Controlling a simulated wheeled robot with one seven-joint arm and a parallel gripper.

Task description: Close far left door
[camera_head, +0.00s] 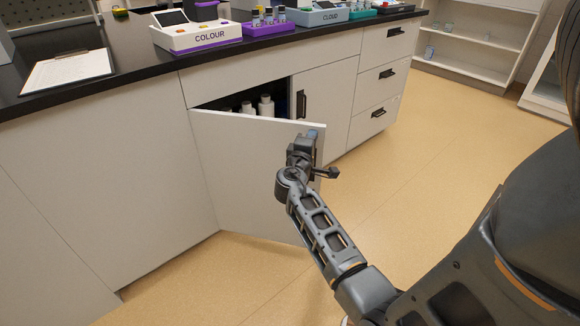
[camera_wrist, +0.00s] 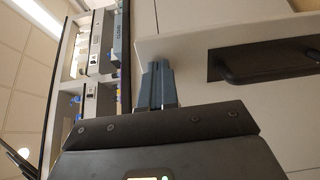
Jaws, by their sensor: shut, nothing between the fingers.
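The open cabinet door (camera_head: 245,165) is a pale panel under the dark counter. It is hinged at its left and swung out into the room, with a dark gap above it. My gripper (camera_head: 316,133) is at the upper free corner of this door, on its outer side. In the wrist view, my gripper's blue-grey fingers (camera_wrist: 158,85) are together and empty, beside the pale door panel (camera_wrist: 200,40). A dark bar handle (camera_wrist: 270,60) stands out from that panel. I cannot tell whether the fingers touch the door.
White bottles (camera_head: 266,105) stand inside the open cabinet. A shut door with a dark handle (camera_head: 301,104) and a drawer stack (camera_head: 380,85) are to the right. The tan floor (camera_head: 420,150) is clear.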

